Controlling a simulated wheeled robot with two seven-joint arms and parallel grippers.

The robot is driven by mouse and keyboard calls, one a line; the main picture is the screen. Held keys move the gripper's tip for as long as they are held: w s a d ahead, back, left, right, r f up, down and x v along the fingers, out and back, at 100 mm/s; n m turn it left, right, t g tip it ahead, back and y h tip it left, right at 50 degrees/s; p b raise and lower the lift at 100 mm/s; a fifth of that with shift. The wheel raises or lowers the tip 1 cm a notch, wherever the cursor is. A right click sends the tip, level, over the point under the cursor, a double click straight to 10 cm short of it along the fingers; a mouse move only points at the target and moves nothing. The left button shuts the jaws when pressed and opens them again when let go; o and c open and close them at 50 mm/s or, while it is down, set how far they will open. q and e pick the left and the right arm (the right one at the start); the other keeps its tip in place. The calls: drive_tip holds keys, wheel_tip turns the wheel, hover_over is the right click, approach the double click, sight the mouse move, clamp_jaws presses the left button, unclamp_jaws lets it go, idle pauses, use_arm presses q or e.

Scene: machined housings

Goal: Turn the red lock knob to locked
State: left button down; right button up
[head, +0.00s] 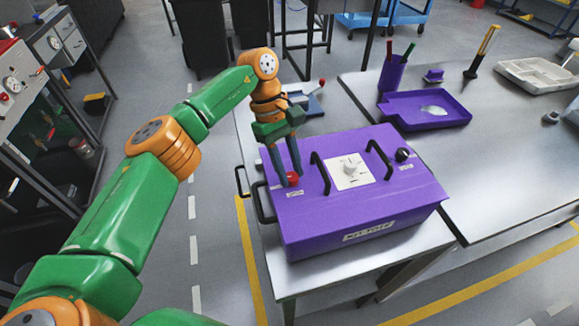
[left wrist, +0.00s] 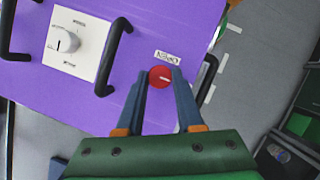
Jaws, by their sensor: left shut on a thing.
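The red lock knob (head: 292,178) is on the top left of the purple housing (head: 340,227), beside a small white label. My left gripper (head: 288,180) comes down on the knob from above, with its fingers shut on it. In the left wrist view, the red knob (left wrist: 160,76) sits between the two fingertips of my left gripper (left wrist: 161,78). A pale mark on the knob points to the right in that view. The label (left wrist: 167,58) beside it is too small to read surely. My right gripper is not in view.
The housing also carries a white dial (head: 349,169), two black handles (head: 320,173) and a black knob (head: 402,155). It stands on a metal table. A purple tray (head: 400,122) and purple cup (head: 391,75) are behind to the right.

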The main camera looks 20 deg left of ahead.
use_arm(q)
drive_tip(key=c, duration=0.5)
unclamp_jaws()
drive_tip(key=shift+w+a+r, duration=0.1)
drive_tip(key=shift+w+r, duration=0.05)
drive_tip(key=shift+r, duration=0.15)
drive_tip(key=v, duration=0.4)
drive_tip(key=shift+r, duration=0.4)
drive_tip(key=p+v, duration=0.1)
drive_tip(key=p, duration=0.2)
drive_tip(key=shift+a+r, duration=0.25)
drive_tip(key=shift+r, duration=0.1)
drive_tip(key=shift+w+f, duration=0.1)
